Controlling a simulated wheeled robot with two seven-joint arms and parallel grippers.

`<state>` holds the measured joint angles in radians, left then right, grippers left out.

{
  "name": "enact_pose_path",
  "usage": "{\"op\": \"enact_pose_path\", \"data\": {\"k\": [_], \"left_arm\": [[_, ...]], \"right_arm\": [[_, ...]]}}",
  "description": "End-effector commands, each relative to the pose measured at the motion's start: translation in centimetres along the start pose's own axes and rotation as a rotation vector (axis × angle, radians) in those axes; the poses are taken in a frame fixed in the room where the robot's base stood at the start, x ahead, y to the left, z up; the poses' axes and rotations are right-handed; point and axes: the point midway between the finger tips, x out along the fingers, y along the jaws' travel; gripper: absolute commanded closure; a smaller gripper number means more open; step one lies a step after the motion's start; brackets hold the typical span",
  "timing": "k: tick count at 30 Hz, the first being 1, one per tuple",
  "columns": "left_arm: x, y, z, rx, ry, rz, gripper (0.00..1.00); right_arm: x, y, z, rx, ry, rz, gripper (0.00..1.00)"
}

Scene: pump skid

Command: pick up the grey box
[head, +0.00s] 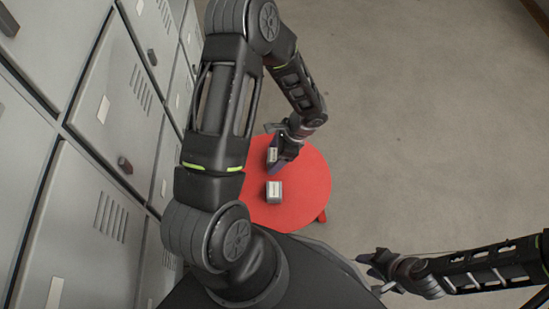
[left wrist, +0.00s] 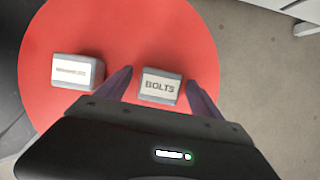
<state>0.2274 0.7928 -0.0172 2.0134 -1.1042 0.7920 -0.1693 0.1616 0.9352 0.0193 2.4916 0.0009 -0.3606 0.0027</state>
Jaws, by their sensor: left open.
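Two small grey boxes with white labels sit on a round red table (head: 310,185). One box, labelled BOLTS (left wrist: 160,86), lies between the spread fingers of my left gripper (left wrist: 159,76) in the left wrist view, with a gap on each side. In the head view this box (head: 271,155) is beside my left gripper (head: 279,161) and partly covered by it. The other grey box (head: 274,191) stands apart, nearer my base; in the left wrist view it (left wrist: 77,71) is at left, its label too blurred to read. My right gripper (head: 371,270) is away from the table, at lower right.
A row of grey lockers (head: 100,130) with handles runs along the left, close to the table. The concrete floor (head: 430,130) to the right is clear. A pale object (left wrist: 300,12) shows at the left wrist view's upper right corner.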

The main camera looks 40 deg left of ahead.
Motion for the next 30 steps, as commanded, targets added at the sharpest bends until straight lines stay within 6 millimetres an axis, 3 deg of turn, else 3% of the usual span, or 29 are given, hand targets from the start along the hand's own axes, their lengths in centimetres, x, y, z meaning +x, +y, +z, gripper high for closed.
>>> {"op": "enact_pose_path", "data": {"k": [15,30], "left_arm": [[-0.10,-0.02,0.00,0.000,0.000,-0.001,0.24],[-0.10,-0.02,0.00,0.000,0.000,-0.001,0.65]], "right_arm": [[-0.04,-0.04,0.02,0.000,0.000,0.000,0.64],[-0.04,-0.04,0.03,0.000,-0.001,0.000,0.64]]}}
